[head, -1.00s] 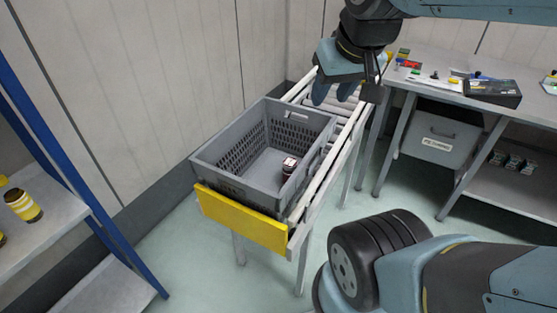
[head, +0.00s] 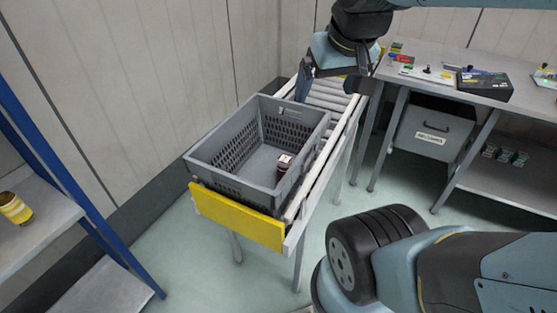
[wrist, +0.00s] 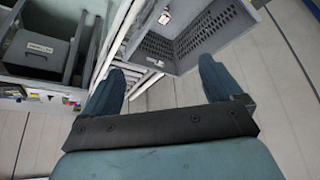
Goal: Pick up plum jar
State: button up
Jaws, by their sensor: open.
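The plum jar (head: 285,163), a small dark jar with a pale label or lid, stands inside the grey crate (head: 224,192), near its right wall. The jar also shows in the wrist view (wrist: 165,17) at the top, inside the crate (wrist: 187,66). My gripper (head: 325,88) is above the roller conveyor by the far end of the crate, apart from the jar. In the wrist view my gripper (wrist: 166,82) has its two fingers wide apart with nothing between them.
The crate sits on a roller conveyor (head: 331,98) with a yellow end plate (head: 236,217). A workbench (head: 435,62) with small items and a black box (head: 485,84) is at right. A shelf with a yellow jar (head: 15,208) is at left.

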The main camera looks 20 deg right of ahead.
jog(key=w+f+g+h, duration=0.1)
jog(key=w+f+g, duration=0.15)
jog(key=w, duration=0.35)
jog(key=g, duration=0.3)
send_over(285, 157)
jog(key=shift+y, duration=0.4)
notch_tip(285, 157, down, 25)
jog(key=shift+s+r, duration=0.1)
jog(key=shift+f, duration=0.5)
notch_tip(285, 157, down, 8)
jog(key=shift+r, duration=0.15)
jog(key=shift+a+f, duration=0.15)
jog(key=shift+f, duration=2.75)
jog(key=c, duration=1.4)
